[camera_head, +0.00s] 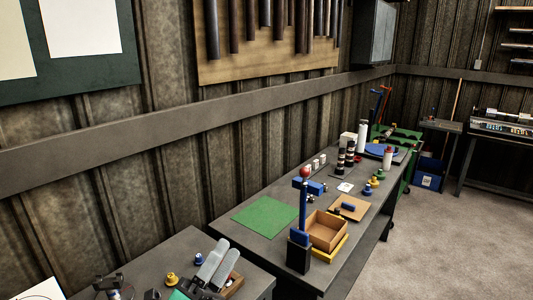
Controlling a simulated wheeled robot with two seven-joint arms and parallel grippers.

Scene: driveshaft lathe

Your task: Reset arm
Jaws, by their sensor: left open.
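My left gripper (226,254) shows at the bottom of the head view, left of the middle. Its two pale grey fingers point up and to the right, with a narrow gap between them. It is open, and I see nothing held between the fingers. It is over the near workbench (170,259), in front of a small wooden box (234,287) that it partly hides. Whether it touches the box I cannot tell. My right gripper is not in view.
A farther bench holds a green mat (265,218), an open wooden box (326,230), a blue post with a red ball (304,190) and several small parts. The grey floor (460,240) at right is clear.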

